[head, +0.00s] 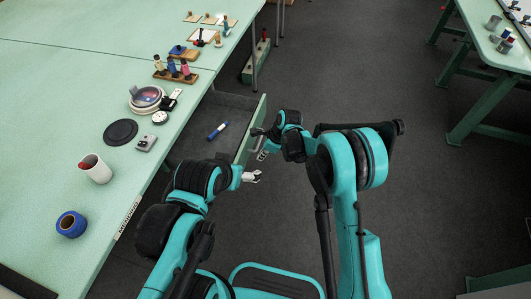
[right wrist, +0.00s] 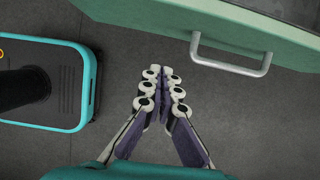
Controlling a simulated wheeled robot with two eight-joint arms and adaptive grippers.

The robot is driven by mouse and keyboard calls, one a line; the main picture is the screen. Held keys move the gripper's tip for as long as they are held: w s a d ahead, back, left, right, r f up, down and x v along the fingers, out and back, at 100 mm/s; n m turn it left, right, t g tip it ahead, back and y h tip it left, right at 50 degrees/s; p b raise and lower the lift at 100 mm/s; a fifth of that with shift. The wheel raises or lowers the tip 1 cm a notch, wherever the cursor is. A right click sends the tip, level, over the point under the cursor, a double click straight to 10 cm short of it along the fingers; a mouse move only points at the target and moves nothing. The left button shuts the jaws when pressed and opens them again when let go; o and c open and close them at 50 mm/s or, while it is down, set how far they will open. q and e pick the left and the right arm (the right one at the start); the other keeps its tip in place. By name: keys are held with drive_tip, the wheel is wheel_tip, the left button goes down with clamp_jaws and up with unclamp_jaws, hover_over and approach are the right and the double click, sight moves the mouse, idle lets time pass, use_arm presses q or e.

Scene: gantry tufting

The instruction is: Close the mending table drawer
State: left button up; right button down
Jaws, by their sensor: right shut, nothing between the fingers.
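The mending table (head: 60,120) has its drawer (head: 240,104) pulled out on the right side. The drawer's green front panel (head: 250,130) stands away from the table edge. In the right wrist view the drawer front (right wrist: 225,18) crosses the top, with a metal bar handle (right wrist: 231,67) on it. My right gripper (head: 262,155) is just outside the drawer front. In the wrist view my right gripper (right wrist: 163,72) is shut and empty, left of the handle and apart from it. My left gripper (head: 257,177) is near the drawer's near end, fingers spread and empty.
A blue item (head: 217,131) lies inside the drawer. The tabletop holds a blue tape roll (head: 71,224), a white cup (head: 95,168), a dark disc (head: 120,132) and spools on a wooden rack (head: 175,71). Another table (head: 490,40) stands far right. The floor between is clear.

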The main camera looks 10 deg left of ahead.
use_arm(q)
drive_tip(key=shift+f+b, duration=1)
drive_tip(key=shift+f, duration=0.25)
use_arm(e)
drive_tip(key=shift+w+a+f, duration=0.1)
drive_tip(key=shift+a+f, duration=0.35)
drive_tip(key=shift+a, duration=0.4)
drive_tip(key=shift+s+a+f, duration=0.1)
drive_tip(key=shift+a+f, duration=0.35)
drive_tip(key=shift+a, duration=0.4)
drive_tip(key=shift+w+a+f, duration=0.1)
drive_tip(key=shift+a+f, duration=0.35)
drive_tip(key=shift+a, duration=0.4)
